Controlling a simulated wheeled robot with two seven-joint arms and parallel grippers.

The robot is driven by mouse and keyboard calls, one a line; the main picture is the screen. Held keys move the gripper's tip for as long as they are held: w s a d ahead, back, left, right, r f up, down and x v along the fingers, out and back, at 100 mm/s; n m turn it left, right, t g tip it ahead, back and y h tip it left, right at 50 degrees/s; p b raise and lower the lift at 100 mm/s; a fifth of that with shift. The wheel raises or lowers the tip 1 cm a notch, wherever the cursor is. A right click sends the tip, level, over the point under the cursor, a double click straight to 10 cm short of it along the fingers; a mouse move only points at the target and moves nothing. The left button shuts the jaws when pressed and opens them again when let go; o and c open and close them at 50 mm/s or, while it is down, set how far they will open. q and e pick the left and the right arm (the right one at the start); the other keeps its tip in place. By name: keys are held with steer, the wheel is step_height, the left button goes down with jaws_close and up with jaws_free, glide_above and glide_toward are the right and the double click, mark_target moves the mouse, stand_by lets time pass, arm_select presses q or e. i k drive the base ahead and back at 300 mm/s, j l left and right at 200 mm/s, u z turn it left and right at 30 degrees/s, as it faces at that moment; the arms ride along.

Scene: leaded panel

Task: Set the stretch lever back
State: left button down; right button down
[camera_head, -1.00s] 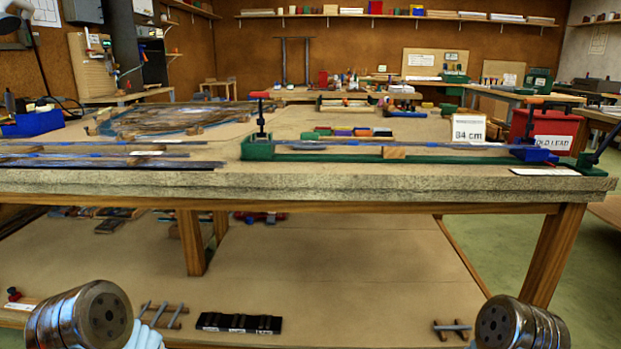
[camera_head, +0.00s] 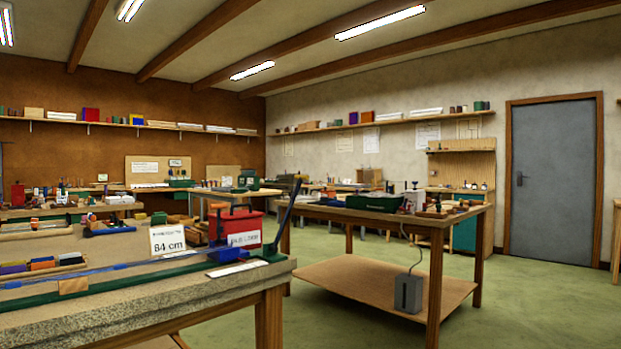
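The stretch lever (camera_head: 284,217) is a thin dark blue bar at the right end of the near workbench. It stands up from the green stretching bed (camera_head: 150,283) and leans to the right at its top. A blue clamp block (camera_head: 230,254) sits just left of the lever's foot. A long blue-grey strip (camera_head: 110,270) runs along the bed to the block. A wooden block (camera_head: 73,286) sits under the strip. Neither of my grippers shows in the head view.
A red bin (camera_head: 237,229) and an "84 cm" card (camera_head: 167,239) stand behind the bed. A second table (camera_head: 345,212) with a low shelf stands right of the workbench. Green floor (camera_head: 540,300) is open at the right, before a grey door (camera_head: 552,185).

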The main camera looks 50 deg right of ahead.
mark_target(273, 247)
steer(key=l, duration=4)
steer(key=k+z, duration=0.05)
steer(key=k, duration=0.05)
